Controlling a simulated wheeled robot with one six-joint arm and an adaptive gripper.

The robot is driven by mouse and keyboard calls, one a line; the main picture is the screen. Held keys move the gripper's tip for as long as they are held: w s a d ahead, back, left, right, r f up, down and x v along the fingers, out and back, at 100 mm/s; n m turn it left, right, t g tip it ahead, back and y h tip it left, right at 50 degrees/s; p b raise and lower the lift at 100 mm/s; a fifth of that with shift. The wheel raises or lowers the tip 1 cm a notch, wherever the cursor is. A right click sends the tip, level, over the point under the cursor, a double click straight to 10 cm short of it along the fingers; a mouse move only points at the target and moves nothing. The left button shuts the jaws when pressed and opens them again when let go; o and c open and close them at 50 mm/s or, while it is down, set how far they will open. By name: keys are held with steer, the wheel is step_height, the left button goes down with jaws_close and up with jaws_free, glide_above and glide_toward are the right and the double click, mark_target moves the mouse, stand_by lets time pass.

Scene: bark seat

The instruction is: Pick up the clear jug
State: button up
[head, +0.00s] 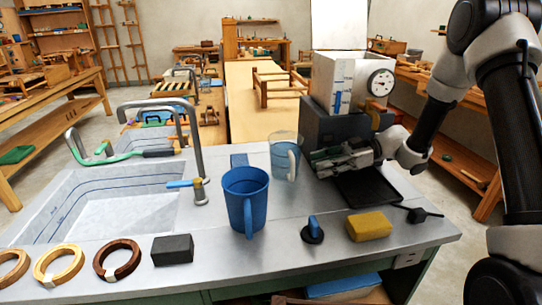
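The clear jug (281,160) stands upright on the metal counter, behind and to the right of a blue jug. It is see-through with a bluish tint, and a pale handle shows on its front right side. My gripper (314,163) reaches in from the right, low over the counter, with its fingertips pointing left towards the jug. The fingertips are just right of the handle. I cannot tell whether they touch it, nor whether the fingers are open or shut.
The blue jug (245,200) stands close in front. A sink with a tap (199,190) lies left. A yellow sponge (369,226), a blue-handled black item (312,230), a dark block (172,249) and several rings line the front. A grey box with a dial (380,83) stands behind my gripper.

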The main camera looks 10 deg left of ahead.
mark_target(293, 170)
steer(key=x, duration=0.8)
steer(key=shift+w+a, duration=0.1)
steer(key=shift+a, duration=0.35)
jaws_close()
steer(key=shift+r, duration=0.1)
